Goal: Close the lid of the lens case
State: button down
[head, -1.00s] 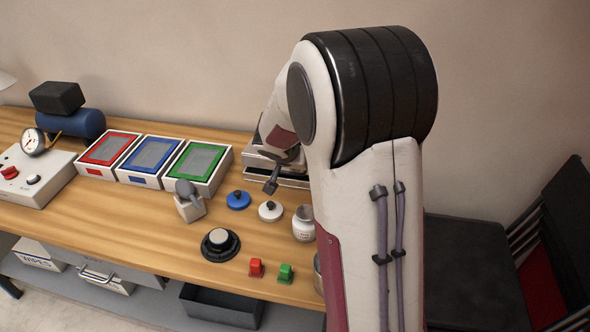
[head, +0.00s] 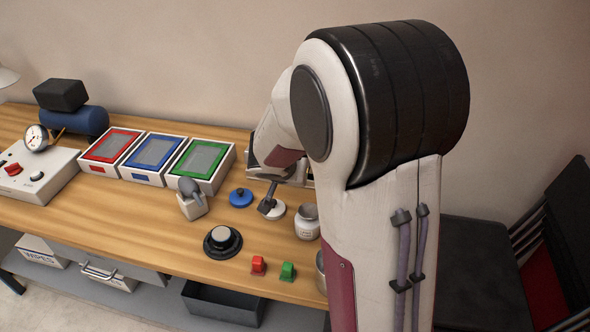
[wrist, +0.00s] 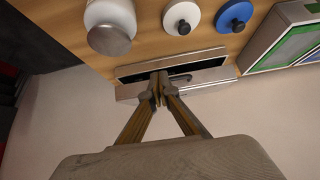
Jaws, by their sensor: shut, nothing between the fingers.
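The lens case (head: 253,160) is a silvery-grey flat box at the back of the bench, mostly hidden behind my arm in the head view. In the wrist view the case (wrist: 216,79) shows as two long pale strips with a dark gap between them; the lid's exact angle is hard to tell. My gripper (wrist: 158,90) is shut and empty, and its fingertips overlap the middle of the case in the wrist view. In the head view the gripper (head: 267,207) overlaps the white knobbed disc; I cannot tell its height or any contact with the case.
A white knobbed disc (head: 277,212), a blue one (head: 240,198) and a white jar (head: 306,225) stand near the case. The green-framed box (head: 203,162) is to its left. Red (head: 258,265) and green (head: 287,271) blocks sit at the front edge.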

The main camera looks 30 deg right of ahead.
jog(key=shift+s+a+f, duration=0.4)
jog(key=shift+s+a, duration=0.3)
jog(key=shift+s+a+f, duration=0.35)
jog(key=shift+s+a, duration=0.3)
jog(key=w+d+r+m+h, duration=0.1)
jog(key=w+d+r+m, duration=0.3)
jog(key=w+d+r, duration=0.35)
jog(key=a+r+n+g+y, duration=0.1)
jog(key=a+r+n+y, duration=0.1)
jog(key=r, duration=0.4)
jog(key=shift+a+n+g+y, duration=0.4)
jog(key=shift+a+n, duration=0.3)
jog(key=shift+n, duration=0.3)
jog(key=shift+s+f, duration=0.1)
